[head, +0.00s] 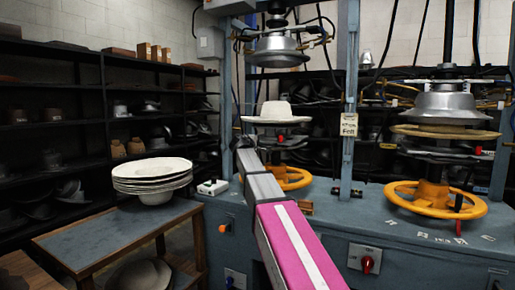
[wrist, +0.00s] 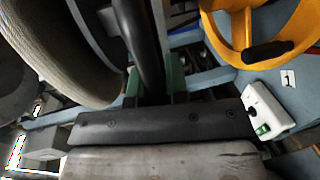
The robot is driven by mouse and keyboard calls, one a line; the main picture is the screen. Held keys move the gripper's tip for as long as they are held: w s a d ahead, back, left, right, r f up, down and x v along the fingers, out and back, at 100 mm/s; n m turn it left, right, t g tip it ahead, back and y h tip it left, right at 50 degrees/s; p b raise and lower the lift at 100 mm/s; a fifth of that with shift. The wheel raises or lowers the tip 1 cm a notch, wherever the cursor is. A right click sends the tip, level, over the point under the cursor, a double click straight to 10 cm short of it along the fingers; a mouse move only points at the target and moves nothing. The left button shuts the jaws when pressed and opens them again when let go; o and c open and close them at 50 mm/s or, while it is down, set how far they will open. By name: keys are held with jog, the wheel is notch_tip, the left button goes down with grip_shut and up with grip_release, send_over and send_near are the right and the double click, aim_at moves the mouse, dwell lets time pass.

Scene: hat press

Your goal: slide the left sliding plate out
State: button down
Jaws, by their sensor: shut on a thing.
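The left press stands ahead in the head view, with a white hat (head: 276,112) at its middle, below the raised metal upper die (head: 278,50). The left sliding plate is under the hat and mostly hidden by it and my arm. In the wrist view, my gripper (wrist: 155,86) has its green pads on either side of a black bar (wrist: 140,35), shut on it. The bar looks like the plate's handle. A large rounded piece with a pale ribbed edge (wrist: 62,58) lies close beside the bar. My fingertips are hidden in the head view.
A yellow handwheel (head: 292,178) is below the left plate and also shows in the wrist view (wrist: 238,30). A white control box (head: 212,187) sits on the left bench corner. A table (head: 95,240) with stacked white hats (head: 152,178) is at left. The right press (head: 437,135) stands at right.

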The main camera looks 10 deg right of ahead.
jog(key=f+v, duration=0.2)
jog(key=v, duration=1.1)
jog(key=f+v, duration=0.3)
jog(key=v, duration=1)
jog(key=shift+v, duration=0.85)
jog(key=shift+a+f, duration=0.1)
jog(key=shift+f, duration=0.2)
jog(key=c, duration=1.1)
grip_release()
jog(key=shift+s, duration=0.1)
jog(key=shift+r, duration=0.1)
jog(key=shift+a, duration=0.1)
jog(key=v, duration=1.1)
